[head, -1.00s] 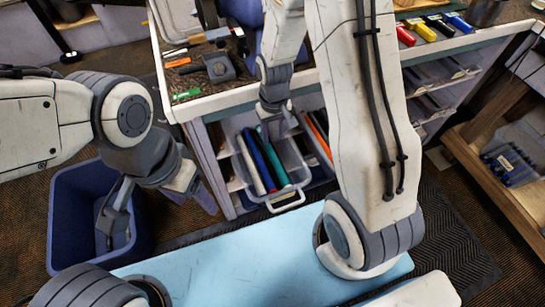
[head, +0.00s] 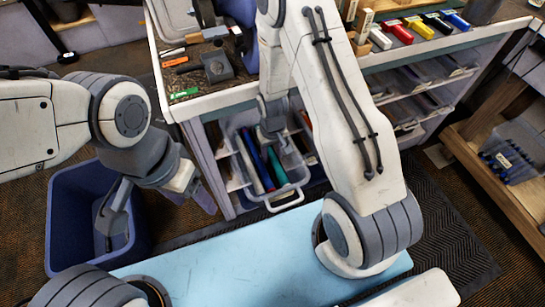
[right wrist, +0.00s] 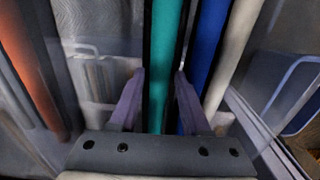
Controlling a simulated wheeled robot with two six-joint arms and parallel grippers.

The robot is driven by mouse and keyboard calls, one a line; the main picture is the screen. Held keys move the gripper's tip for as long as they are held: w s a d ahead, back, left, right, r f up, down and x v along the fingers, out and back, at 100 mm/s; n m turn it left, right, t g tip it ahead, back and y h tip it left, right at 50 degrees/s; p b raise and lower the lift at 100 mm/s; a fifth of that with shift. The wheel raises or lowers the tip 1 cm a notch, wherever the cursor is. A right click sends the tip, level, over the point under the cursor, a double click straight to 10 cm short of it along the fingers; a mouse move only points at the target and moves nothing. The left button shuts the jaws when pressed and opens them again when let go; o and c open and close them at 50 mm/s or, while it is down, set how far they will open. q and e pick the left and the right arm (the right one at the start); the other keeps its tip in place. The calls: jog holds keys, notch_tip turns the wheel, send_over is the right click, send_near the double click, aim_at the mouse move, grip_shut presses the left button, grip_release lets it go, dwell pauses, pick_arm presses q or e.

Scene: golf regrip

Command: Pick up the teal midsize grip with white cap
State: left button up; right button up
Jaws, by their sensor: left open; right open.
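The teal grip (head: 278,170) lies lengthwise in a clear pull-out bin (head: 300,178) in the head view. In the right wrist view the teal grip (right wrist: 163,60) runs between the two fingers of my right gripper (right wrist: 159,74). The fingers are apart, one on each side of it, with a gap on the left. I cannot tell how deep they reach. A white cap is not visible.
A blue grip (right wrist: 205,50) and a white grip (right wrist: 234,50) lie close right of the teal one. An orange grip (right wrist: 32,65) is in a neighbouring compartment. The bin's front handle (head: 286,200) sticks out. The waste bin (head: 62,225) and light blue bench top (head: 240,255) are nearer me.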

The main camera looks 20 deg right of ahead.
grip_shut()
jog(key=shift+r, duration=0.15)
notch_tip(320, 180, up, 10)
dwell(0.6)
jog(key=shift+p, duration=0.3)
notch_tip(320, 180, up, 5)
jog(key=p, duration=0.5)
send_over(273, 156)
jog(key=shift+w, duration=0.15)
